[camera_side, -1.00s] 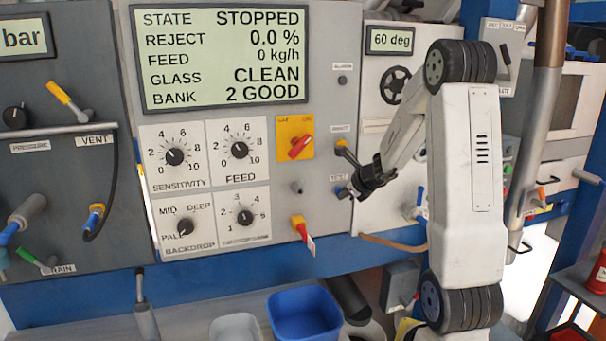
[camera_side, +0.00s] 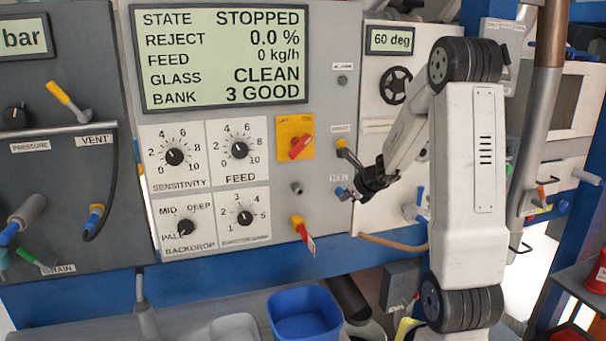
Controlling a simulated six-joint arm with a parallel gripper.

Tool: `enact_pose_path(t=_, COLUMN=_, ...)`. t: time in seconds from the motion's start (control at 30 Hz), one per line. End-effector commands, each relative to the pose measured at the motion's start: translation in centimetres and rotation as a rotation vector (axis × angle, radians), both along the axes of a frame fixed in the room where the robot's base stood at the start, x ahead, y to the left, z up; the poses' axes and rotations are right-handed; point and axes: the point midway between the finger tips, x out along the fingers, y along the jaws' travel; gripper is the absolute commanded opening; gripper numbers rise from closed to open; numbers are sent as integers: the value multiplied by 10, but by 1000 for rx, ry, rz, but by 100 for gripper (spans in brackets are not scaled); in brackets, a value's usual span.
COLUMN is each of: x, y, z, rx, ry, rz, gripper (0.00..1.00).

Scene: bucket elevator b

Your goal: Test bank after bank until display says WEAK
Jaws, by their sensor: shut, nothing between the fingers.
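The display (camera_side: 222,58) reads STATE STOPPED, REJECT 0.0 %, FEED 0 kg/h, GLASS CLEAN, BANK 3 GOOD. Below it, a small bank selector knob (camera_side: 245,217) has a scale with numbers up to 5; its pointer is too small to read surely. My gripper (camera_side: 353,193) is shut and empty at the right side of the panel, close to a small blue-tipped switch (camera_side: 340,192) under a blurred label. I cannot tell whether the fingertips touch that switch.
The sensitivity (camera_side: 175,157), feed (camera_side: 240,150) and backdrop (camera_side: 187,227) knobs are left of my gripper. A red switch on a yellow plate (camera_side: 299,147) and a red-yellow handle (camera_side: 303,232) stick out nearby. A blue bin (camera_side: 304,315) stands below.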

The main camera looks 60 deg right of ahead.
Motion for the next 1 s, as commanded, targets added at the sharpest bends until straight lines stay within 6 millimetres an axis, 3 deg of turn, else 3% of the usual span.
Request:
enact_pose_path(t=0.57, x=-5, y=4, z=0, rx=1, ry=-1, rz=-1, gripper=0)
enact_pose_path(t=1.0, x=-26, y=25, z=0, rx=1, ry=-1, rz=-2, gripper=0)
